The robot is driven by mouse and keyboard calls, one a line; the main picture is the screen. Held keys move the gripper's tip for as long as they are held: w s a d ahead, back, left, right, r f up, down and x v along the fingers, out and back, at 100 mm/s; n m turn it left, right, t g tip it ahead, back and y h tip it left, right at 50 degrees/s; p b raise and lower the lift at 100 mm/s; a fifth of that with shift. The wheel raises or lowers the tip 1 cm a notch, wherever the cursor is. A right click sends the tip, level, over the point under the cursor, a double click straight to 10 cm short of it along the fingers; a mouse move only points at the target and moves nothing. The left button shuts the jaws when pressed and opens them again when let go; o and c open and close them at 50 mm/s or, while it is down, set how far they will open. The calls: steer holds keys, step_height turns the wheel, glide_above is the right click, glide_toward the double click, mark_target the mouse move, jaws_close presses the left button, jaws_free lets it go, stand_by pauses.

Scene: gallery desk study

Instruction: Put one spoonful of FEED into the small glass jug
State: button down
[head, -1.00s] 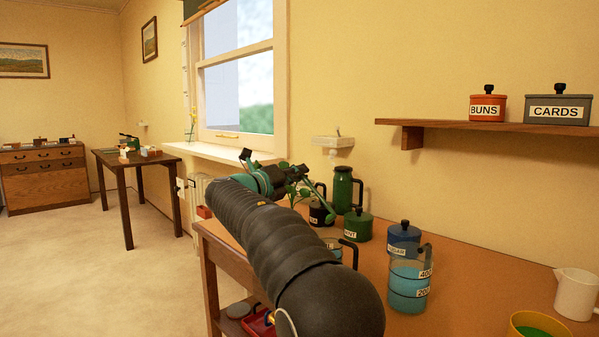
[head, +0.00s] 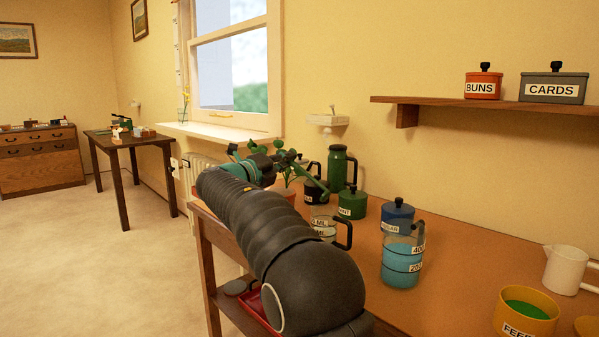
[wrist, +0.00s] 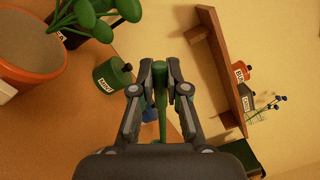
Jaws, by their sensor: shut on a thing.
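The FEED tub (head: 511,318) is a yellow bowl with green contents, at the lower right of the head view. A clear glass jug (head: 324,222) with a black handle and ML markings stands beyond my arm, partly hidden by it; no contents show. A larger-looking glass jug (head: 401,278) marked 400 and 200 holds blue liquid. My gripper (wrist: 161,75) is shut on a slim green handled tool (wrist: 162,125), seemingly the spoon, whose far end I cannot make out. In the head view my gripper (head: 283,160) is above the desk's far left part.
The green MINT jar (head: 352,204), blue SUGAR jar (head: 398,214), green flask (head: 341,168) and a potted plant (wrist: 40,55) crowd the desk's far end. A white mug (head: 565,270) stands behind FEED. A wall shelf (head: 440,106) overhangs.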

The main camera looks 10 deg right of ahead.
steer(key=shift+s+d+r+m+g, duration=0.15)
steer(key=shift+s+d+r+m, duration=0.15)
steer(key=shift+r+m, duration=0.25)
steer(key=shift+s+d+r+m+g, duration=0.1)
steer(key=shift+s+d+r+m, duration=0.15)
steer(key=shift+r+m, duration=0.3)
steer(key=shift+s+d+r+m+g, duration=0.15)
steer(key=shift+s+d+r+m, duration=0.15)
steer(key=shift+r+m, duration=0.25)
steer(key=s+d+r+m+b, duration=0.3)
steer(key=s+d+m+b, duration=0.4)
steer(key=s+d+m, duration=0.3)
steer(key=m, duration=0.2)
steer(key=shift+s+r+m+g, duration=0.15)
steer(key=shift+m+g, duration=0.2)
steer(key=shift+g, duration=0.05)
